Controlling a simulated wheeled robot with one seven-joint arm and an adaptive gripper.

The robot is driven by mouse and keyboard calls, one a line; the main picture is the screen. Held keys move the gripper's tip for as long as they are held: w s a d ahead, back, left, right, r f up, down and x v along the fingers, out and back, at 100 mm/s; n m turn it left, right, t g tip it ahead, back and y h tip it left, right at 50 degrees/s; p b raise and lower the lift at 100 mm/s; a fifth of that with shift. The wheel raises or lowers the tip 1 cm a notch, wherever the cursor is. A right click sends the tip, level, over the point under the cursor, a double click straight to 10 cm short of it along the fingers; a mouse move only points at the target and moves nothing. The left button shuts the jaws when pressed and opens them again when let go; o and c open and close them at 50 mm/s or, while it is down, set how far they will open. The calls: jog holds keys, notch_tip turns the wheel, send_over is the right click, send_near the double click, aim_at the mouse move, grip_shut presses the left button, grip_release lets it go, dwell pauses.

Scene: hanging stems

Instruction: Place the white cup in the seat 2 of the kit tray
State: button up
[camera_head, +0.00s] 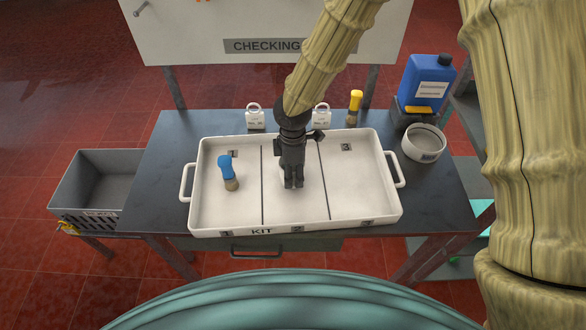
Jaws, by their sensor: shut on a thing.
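The white kit tray (212,209) lies on the dark table, with two dark lines dividing it into three seats. Seat 2 is the middle one, marked by a number on the front rim. My gripper (293,187) points down over seat 2, its fingers close together. It is shut on a pale thing, which I take to be the white cup (283,172). Only a faint edge of it shows beside the fingers against the white tray. Whether it touches the tray floor I cannot tell.
A blue-handled brush (227,173) stands in seat 1; seat 3 is empty. Behind the tray are two white padlock-shaped blocks (255,118) and a yellow-topped brush (354,107). A blue jug (425,82) and a round pale container (423,143) stand right. A grey bin (97,185) is left.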

jog(key=shift+f, duration=0.35)
jog(key=shift+f, duration=0.1)
jog(key=o, duration=1)
jog(key=shift+o, duration=0.2)
notch_tip(320, 180, up, 12)
jog(key=b, duration=0.2)
